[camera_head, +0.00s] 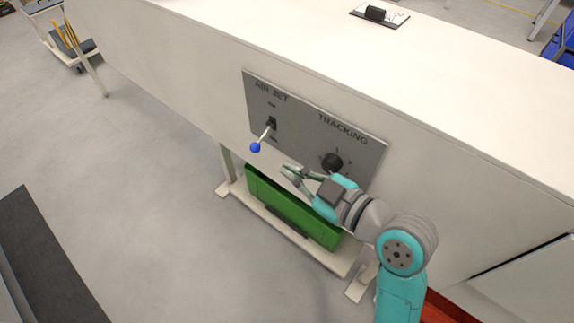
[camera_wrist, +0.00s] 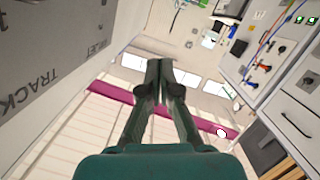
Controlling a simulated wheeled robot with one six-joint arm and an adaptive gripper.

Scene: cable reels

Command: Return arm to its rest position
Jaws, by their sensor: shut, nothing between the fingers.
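My gripper (camera_head: 290,172) is in front of the grey control panel (camera_head: 300,120) on the white bench side. In the wrist view my gripper (camera_wrist: 159,65) has its fingers together with nothing between them. The panel carries an AIR JET lever (camera_head: 263,135) with a blue ball end pointing down and left, and a black TRACKING knob (camera_head: 332,162). My gripper is below and right of the lever and left of the knob, apart from the lever. My arm reaches in from the lower right.
A green bin (camera_head: 290,207) stands on the low frame under the bench. A clipboard-like item (camera_head: 380,14) lies on the bench top. A dark mat or platform (camera_head: 45,260) is at the lower left.

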